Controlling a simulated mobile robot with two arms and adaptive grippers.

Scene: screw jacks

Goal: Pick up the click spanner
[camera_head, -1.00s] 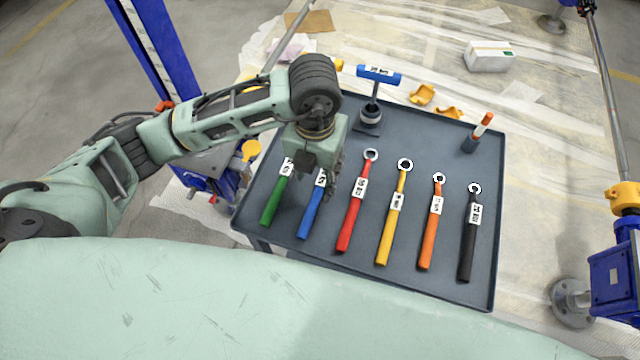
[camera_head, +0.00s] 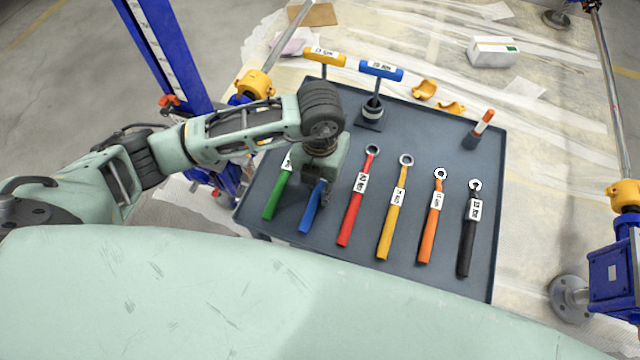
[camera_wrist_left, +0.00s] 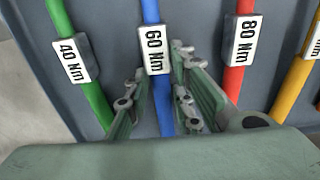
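Several click spanners with coloured handles and Nm labels lie in a row on a dark grey tray table (camera_head: 400,283). The blue spanner (camera_head: 311,210), labelled 60 Nm, also shows in the left wrist view (camera_wrist_left: 151,12). My left gripper (camera_head: 320,190) is low over it and hides its upper part in the head view. In the left wrist view my left gripper (camera_wrist_left: 160,65) is open, one finger on each side of the blue spanner, near its label. Contact cannot be told. The green 40 Nm (camera_head: 278,193) and red 80 Nm (camera_head: 350,218) spanners lie on either side. My right gripper is not in view.
Yellow (camera_head: 391,230), orange (camera_head: 431,230) and black (camera_head: 468,240) spanners lie to the right. A blue T-handle tool (camera_head: 381,71) stands at the back, beside a yellow-handled one (camera_head: 324,57). An orange-and-white-topped tool (camera_head: 482,125) stands at the back right corner.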

